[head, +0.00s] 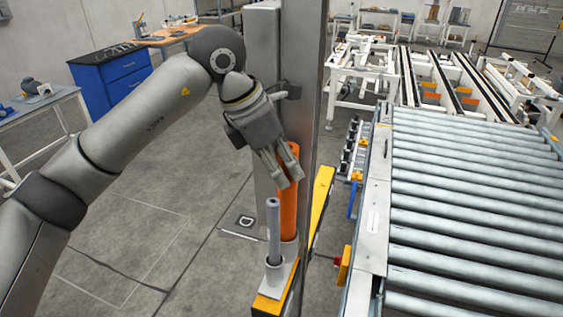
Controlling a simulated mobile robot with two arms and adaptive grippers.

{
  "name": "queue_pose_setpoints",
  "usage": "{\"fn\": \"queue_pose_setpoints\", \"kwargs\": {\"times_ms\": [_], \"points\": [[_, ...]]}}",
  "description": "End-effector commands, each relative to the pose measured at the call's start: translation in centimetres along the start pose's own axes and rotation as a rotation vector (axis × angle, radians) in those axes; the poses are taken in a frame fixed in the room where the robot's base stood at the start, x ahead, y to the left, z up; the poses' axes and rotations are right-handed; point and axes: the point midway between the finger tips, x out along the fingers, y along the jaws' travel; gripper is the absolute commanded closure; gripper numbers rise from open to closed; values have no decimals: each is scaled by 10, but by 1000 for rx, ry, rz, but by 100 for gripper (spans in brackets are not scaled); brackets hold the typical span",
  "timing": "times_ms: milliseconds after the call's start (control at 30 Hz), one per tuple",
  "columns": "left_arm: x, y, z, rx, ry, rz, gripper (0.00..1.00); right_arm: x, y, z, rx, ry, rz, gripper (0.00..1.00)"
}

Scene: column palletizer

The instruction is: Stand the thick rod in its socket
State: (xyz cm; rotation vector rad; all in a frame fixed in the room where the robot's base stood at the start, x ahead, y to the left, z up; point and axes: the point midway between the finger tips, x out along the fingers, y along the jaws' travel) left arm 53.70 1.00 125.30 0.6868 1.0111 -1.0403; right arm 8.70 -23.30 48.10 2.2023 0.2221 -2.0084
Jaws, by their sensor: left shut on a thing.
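The thick orange rod (288,212) stands upright in the middle of the head view, beside a tall grey column. My left gripper (288,182) is shut on its upper part, reaching down from the upper left. The rod's lower end meets a light grey socket (289,250) on a narrow yellow-edged base. I cannot tell how deep it sits inside. A thinner grey rod (273,222) stands upright in a nearer socket (275,272), just left of the orange rod. My right gripper is not in view.
The tall metal column (307,90) rises close behind the rods. A roller conveyor (470,200) fills the right side. A blue cabinet (112,76) and a workbench (45,112) stand at the left. The floor left of the rods is clear.

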Motion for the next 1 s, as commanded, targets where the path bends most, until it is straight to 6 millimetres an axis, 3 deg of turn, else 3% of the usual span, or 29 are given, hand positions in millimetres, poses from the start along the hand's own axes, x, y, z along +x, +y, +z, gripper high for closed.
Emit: {"fn": "queue_pose_setpoints", "kwargs": {"times_ms": [433, 867, 900, 1000], "points": [[26, 0, -11, 0, -1, 0, 100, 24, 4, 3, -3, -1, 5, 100], [30, 0, -13, 0, -1, 0, 100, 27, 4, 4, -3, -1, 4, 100], [30, 0, -13, 0, -1, 0, 64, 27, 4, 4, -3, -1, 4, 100], [29, 0, -13, 0, -1, 1, 51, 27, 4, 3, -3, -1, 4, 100]]}}
